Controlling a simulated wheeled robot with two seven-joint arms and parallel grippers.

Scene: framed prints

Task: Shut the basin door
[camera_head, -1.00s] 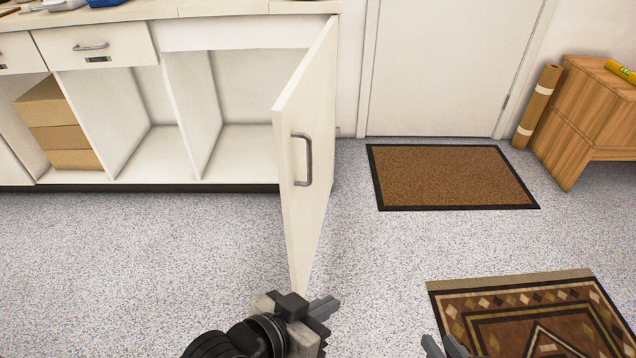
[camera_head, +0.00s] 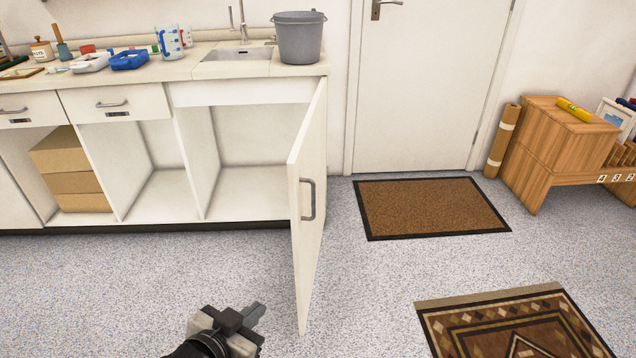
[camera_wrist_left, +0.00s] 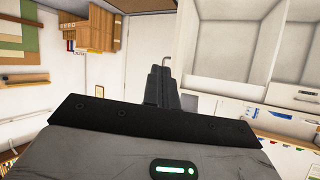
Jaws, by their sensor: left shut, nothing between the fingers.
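The basin door (camera_head: 308,230) is a cream cabinet door hinged at the right end of the counter. The compartment (camera_head: 245,190) under the sink is exposed and looks empty. My left gripper (camera_head: 256,312) is shut and empty, low in front of the cabinet, to the left of the door's free edge and apart from it in the picture. Its closed fingers also show in the left wrist view (camera_wrist_left: 162,85). My right gripper is out of view.
A sink (camera_head: 238,54) and grey bucket (camera_head: 298,38) are on the counter. Boxes (camera_head: 70,170) fill a left compartment. A brown doormat (camera_head: 430,207) and patterned rug (camera_head: 515,325) lie right of the door. Speckled floor before the cabinet is clear.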

